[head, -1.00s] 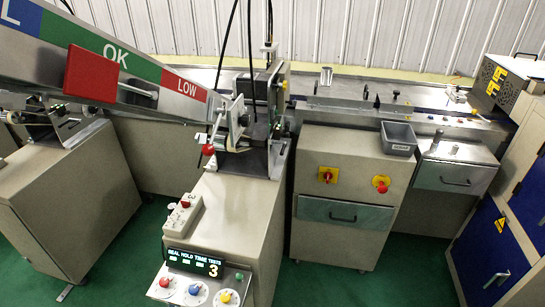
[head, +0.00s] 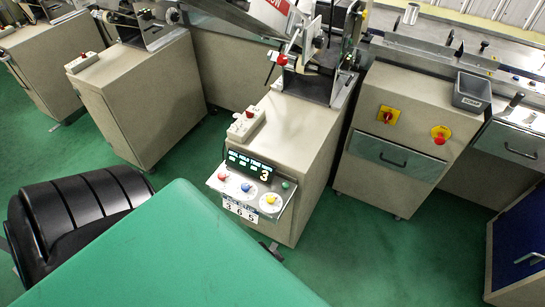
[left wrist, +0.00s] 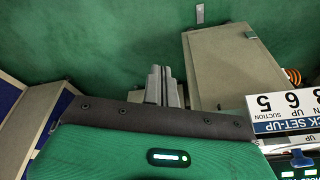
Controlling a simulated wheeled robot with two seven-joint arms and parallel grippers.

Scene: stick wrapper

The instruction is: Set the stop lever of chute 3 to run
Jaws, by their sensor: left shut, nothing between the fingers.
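The unit marked 3 is a beige cabinet (head: 290,135) in the middle of the head view. I cannot read any run or stop mark there. My left gripper (left wrist: 164,72) shows in the left wrist view, its grey fingers together and empty over green floor, away from the lever. My right gripper is in neither view.
A panel of coloured knobs (head: 247,190) juts from the cabinet's front. A pale switch box (head: 246,125) sits on its top. Similar cabinets (head: 140,95) stand left; another with a drawer (head: 400,150) and a grey bin (head: 472,91) stands right. Green floor (head: 380,255) lies clear in front.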

